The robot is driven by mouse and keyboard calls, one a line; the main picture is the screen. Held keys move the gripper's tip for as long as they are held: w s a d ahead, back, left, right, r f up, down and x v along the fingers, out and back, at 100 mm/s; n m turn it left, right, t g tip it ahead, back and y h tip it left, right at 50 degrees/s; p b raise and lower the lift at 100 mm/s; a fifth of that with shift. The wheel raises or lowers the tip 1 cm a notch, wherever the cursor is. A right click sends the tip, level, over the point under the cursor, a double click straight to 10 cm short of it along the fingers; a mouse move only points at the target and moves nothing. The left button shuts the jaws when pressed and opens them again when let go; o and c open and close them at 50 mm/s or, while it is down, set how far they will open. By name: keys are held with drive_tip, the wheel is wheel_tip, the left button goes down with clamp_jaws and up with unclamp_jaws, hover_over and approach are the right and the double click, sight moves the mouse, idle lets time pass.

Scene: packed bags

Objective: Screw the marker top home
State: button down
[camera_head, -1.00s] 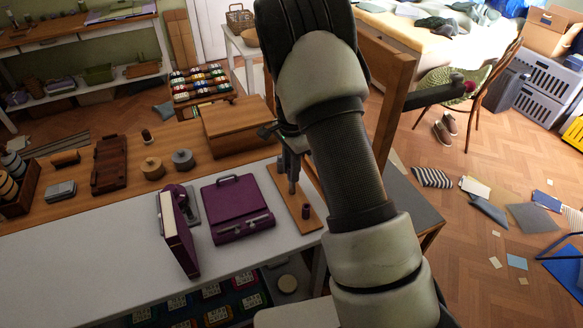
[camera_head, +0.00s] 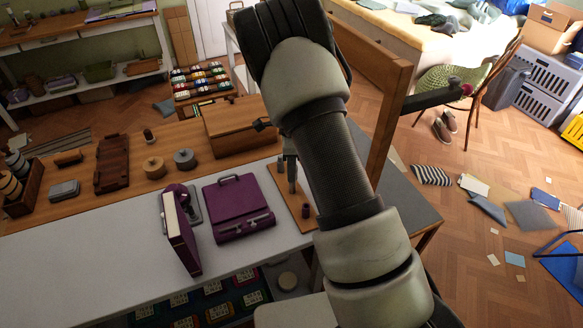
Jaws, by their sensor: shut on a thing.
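My arm reaches over the white table's right end. My gripper (camera_head: 290,165) shows only in part below the arm, as a narrow grey shape over a light wooden board (camera_head: 283,188). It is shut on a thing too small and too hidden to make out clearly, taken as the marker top. A small dark maroon cylinder (camera_head: 306,211) stands upright on the board's near end, apart from the gripper. Whether the top meets the marker's body cannot be told from here.
A purple case (camera_head: 238,208) lies left of the board, with a narrow purple case (camera_head: 180,238) upright beside it. A wooden box (camera_head: 238,125) stands behind. A wooden post (camera_head: 392,100) rises right of my arm. The white tabletop (camera_head: 80,260) is clear at left.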

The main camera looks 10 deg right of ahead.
drive_tip(key=shift+r+m, duration=0.2)
drive_tip(key=shift+m, duration=0.5)
drive_tip(key=shift+f+m, duration=0.2)
drive_tip(key=shift+m, duration=0.3)
drive_tip(key=shift+p, duration=0.3)
drive_tip(key=shift+r+m+p, duration=0.2)
drive_tip(key=shift+m+p, duration=0.45)
drive_tip(key=shift+m, duration=0.35)
drive_tip(key=shift+w+f+m, duration=0.1)
drive_tip(key=shift+f+m, duration=0.05)
drive_tip(key=shift+m, duration=0.55)
drive_tip(key=c, duration=1.7)
unclamp_jaws()
